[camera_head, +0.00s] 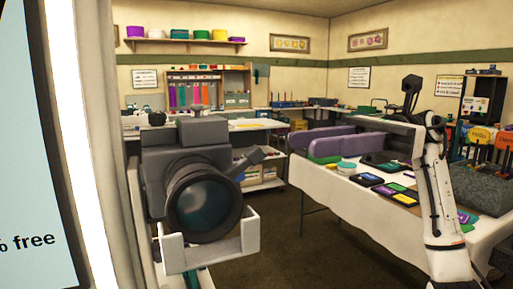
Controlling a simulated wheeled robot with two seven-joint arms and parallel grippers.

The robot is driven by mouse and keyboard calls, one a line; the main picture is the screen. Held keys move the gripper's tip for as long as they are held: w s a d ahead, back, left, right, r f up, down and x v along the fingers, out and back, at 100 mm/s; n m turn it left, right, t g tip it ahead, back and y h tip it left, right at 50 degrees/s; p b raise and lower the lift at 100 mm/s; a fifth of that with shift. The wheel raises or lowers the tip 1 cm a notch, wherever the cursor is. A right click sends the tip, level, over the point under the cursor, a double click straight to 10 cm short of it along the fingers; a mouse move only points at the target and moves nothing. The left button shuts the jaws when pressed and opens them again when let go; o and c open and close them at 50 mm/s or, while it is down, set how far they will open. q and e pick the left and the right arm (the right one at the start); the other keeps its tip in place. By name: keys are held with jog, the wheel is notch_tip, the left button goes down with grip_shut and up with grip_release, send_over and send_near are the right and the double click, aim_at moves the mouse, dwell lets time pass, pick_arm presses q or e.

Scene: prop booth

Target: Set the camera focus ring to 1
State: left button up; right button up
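A dark grey camera (182,163) stands at centre left, its large lens (204,203) facing toward me. The ribbed ring around the lens shows in part; I can make out no numbers on it. A short dark lever (252,160) sticks out to the camera's right. A pale U-shaped bracket (178,252) sits under and beside the lens front. My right gripper (385,123) is at the right on my raised white arm, well apart from the camera; its fingers are too unclear to read. My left gripper is not in view.
A white-covered table (329,180) with purple panels, dark trays and colored cards stands behind my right arm. A large display panel (28,165) blocks the left edge. Shelves and a workbench line the back wall. Open floor (300,255) lies between camera and table.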

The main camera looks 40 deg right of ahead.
aim_at(261, 149)
jog(key=p+x, duration=0.2)
jog(key=x, duration=0.7)
jog(key=shift+a, duration=0.4)
grip_shut()
